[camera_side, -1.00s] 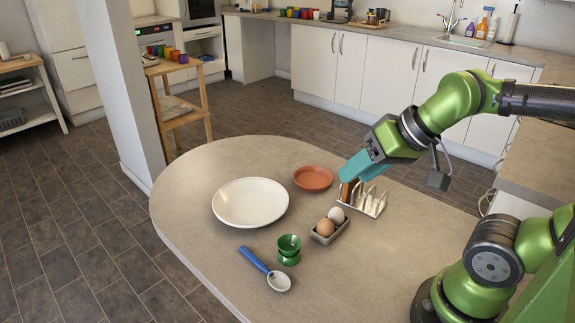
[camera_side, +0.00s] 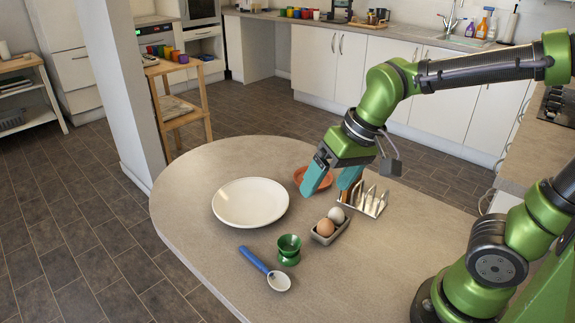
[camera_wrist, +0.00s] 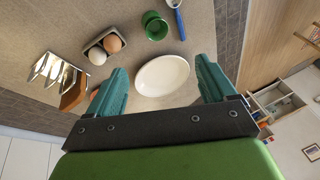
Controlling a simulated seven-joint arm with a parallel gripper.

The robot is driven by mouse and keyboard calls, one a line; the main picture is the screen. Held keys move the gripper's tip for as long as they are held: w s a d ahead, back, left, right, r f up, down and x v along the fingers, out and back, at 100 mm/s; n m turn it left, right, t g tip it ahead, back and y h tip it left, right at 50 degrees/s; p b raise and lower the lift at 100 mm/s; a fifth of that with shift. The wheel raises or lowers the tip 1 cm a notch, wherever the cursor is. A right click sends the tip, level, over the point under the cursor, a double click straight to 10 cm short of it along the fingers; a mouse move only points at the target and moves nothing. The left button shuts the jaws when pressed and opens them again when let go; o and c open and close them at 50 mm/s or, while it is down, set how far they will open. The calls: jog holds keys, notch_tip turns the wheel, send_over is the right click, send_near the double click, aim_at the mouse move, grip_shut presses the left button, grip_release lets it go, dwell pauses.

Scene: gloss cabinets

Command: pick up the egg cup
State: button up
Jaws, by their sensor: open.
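The green egg cup (camera_side: 288,250) stands upright on the table in front of the egg tray. It also shows in the wrist view (camera_wrist: 155,26), at the top, beyond the white plate. My gripper (camera_side: 332,188) is open and empty, with its teal fingers spread above the far part of the table, over the terracotta plate's side. The gripper is behind and above the egg cup and apart from it. In the wrist view the fingers (camera_wrist: 163,80) stand either side of the white plate, which is below them.
A white plate (camera_side: 250,203) lies left of the gripper. A tray (camera_side: 330,231) with a brown and a white egg is right of the cup. A toast rack (camera_side: 372,203) stands behind it. A blue-handled spoon (camera_side: 266,268) lies left of the cup. The terracotta plate (camera_side: 302,174) is partly hidden.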

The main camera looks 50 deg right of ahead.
jog(key=w+a+f+m+g+h, duration=0.1)
jog(key=w+a+f+g+h, duration=0.2)
jog(key=w, duration=0.5)
jog(key=y, duration=0.1)
send_over(289, 250)
jog(key=shift+m+g, duration=0.3)
jog(key=shift+g, duration=0.1)
jog(key=f, duration=1.1)
jog(key=shift+w+d+f, duration=0.1)
jog(key=shift+d+f, duration=0.1)
jog(key=shift+f, duration=0.1)
jog(key=shift+a+f, duration=0.15)
jog(key=shift+f, duration=2.6)
jog(key=c, duration=1)
jog(key=shift+c, duration=0.2)
jog(key=shift+r, duration=0.1)
